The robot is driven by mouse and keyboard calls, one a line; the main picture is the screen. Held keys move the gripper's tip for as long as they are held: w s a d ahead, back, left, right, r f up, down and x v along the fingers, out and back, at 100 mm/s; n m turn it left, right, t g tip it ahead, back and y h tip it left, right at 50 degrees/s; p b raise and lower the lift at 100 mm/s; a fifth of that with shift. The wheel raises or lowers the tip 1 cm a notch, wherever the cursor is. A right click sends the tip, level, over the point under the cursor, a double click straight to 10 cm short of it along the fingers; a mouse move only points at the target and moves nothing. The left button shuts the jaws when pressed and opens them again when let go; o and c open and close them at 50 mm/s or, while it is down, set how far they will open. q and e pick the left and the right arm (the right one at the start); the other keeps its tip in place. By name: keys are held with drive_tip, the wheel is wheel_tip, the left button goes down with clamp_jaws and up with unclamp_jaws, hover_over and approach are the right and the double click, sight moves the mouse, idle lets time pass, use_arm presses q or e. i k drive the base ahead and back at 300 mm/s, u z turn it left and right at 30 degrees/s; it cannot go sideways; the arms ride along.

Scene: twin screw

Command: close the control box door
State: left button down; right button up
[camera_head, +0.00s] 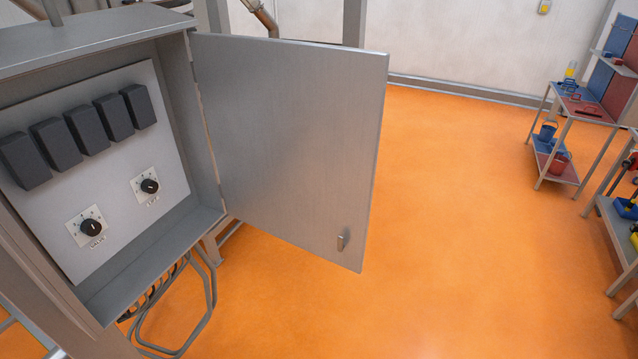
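The grey metal control box (185,120) stands at the left with its front open. Inside, a pale panel (110,205) carries a row of several dark blocks (115,117) and two black knobs, one at the lower left (91,228) and one to its right (149,186). The control box door (290,140) is hinged on the box's right edge and stands wide open, swung out to the right. A small handle (343,240) sits near the door's lower free corner. Neither of my grippers is in view.
Grey cables (208,290) hang below the box. Orange floor (470,220) is clear to the right of the door. A shelf cart (570,110) with blue and red items stands at the far right, with another shelf (612,215) nearer at the right edge.

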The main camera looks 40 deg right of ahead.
sight(294, 126)
drive_tip(key=k, duration=0.3)
drive_tip(key=u, duration=3.4)
drive_tip(key=k, duration=2.95)
drive_tip(key=z, duration=1.1)
